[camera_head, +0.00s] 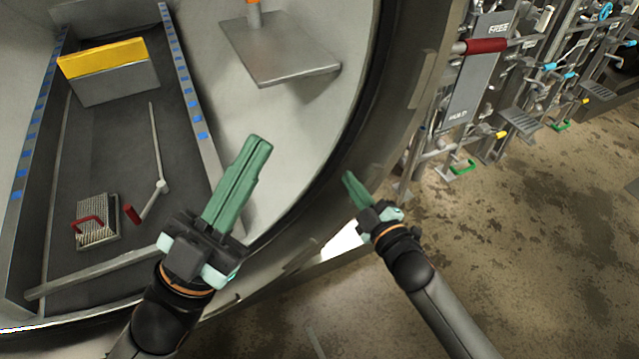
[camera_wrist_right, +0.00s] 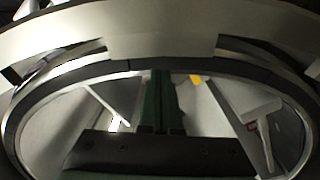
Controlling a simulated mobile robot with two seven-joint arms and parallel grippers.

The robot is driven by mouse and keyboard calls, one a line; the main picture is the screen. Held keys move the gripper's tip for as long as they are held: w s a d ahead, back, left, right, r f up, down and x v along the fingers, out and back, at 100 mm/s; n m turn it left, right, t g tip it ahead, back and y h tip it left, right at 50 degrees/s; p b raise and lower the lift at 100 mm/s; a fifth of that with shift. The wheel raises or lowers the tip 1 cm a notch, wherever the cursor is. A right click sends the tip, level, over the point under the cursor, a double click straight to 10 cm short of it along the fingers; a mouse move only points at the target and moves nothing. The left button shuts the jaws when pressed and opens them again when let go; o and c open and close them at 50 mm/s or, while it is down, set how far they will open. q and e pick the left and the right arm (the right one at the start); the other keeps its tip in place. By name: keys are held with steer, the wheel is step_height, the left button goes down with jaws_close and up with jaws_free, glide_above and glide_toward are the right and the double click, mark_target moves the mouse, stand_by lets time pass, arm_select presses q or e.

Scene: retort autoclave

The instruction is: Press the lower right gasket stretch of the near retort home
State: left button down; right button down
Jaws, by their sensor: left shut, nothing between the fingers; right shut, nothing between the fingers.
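The near retort's round mouth (camera_head: 400,140) fills the left and middle of the head view. A dark gasket band (camera_head: 370,108) runs along the inside of its rim, curving down the right side. My right gripper (camera_head: 347,175) is shut and empty, its green fingertips at or very near the band on the lower right; I cannot tell if they touch. In the right wrist view its fingers (camera_wrist_right: 160,78) point at the rim (camera_wrist_right: 160,40). My left gripper (camera_head: 258,143) is shut and empty, in front of the retort's opening. Part of the lower band is hidden behind my arms.
Inside the retort are a yellow-topped block (camera_head: 105,72), a wire brush (camera_head: 97,220) with a red handle, and a grey shelf plate (camera_head: 280,50). Racks of grey fittings (camera_head: 500,90) stand at the upper right. The stained floor (camera_head: 540,240) at right is clear.

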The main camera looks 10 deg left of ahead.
steer(key=p+v, duration=0.2)
steer(key=v, duration=0.4)
steer(key=shift+p, duration=0.3)
steer(key=shift+s+d, duration=0.1)
